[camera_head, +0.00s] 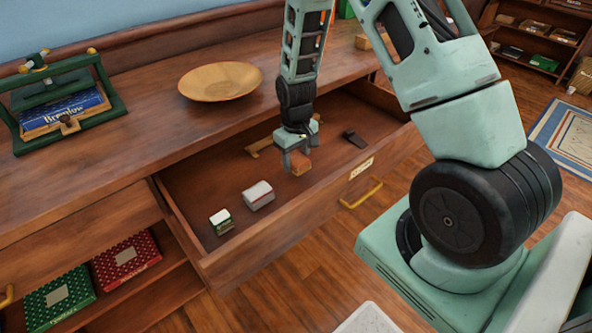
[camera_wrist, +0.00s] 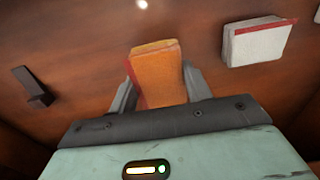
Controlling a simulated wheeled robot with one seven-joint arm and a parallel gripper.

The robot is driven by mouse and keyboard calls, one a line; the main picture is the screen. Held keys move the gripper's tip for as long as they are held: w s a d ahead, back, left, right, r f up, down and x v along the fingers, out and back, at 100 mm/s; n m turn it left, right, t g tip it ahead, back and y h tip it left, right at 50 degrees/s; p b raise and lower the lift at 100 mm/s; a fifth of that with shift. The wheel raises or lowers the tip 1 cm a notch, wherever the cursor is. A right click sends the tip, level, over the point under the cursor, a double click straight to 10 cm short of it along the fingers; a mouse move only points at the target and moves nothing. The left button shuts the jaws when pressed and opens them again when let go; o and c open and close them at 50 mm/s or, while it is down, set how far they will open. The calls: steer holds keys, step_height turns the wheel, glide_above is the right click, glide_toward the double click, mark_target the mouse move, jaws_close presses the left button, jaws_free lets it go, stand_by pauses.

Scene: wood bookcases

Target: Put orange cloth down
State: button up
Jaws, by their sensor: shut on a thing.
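The orange cloth (camera_wrist: 158,72) is a folded orange block with a red edge, held between the two fingers of my gripper (camera_wrist: 160,92) in the wrist view. In the head view my gripper (camera_head: 298,160) points down inside the open drawer (camera_head: 290,215), with the orange cloth (camera_head: 301,167) at its fingertips. The cloth is close to the drawer floor; I cannot tell whether it touches it. The fingers hide part of its sides.
The drawer also holds a grey-white box (camera_head: 258,195), a small green-and-white box (camera_head: 221,221), a dark block (camera_head: 355,138) and a wooden piece (camera_head: 260,147) partly behind my gripper. A wooden bowl (camera_head: 220,82) stands on the cabinet top. Bare drawer floor lies around the cloth.

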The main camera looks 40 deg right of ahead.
steer(key=shift+f, duration=1.95)
steer(key=shift+f, duration=0.1)
steer(key=o, duration=0.9)
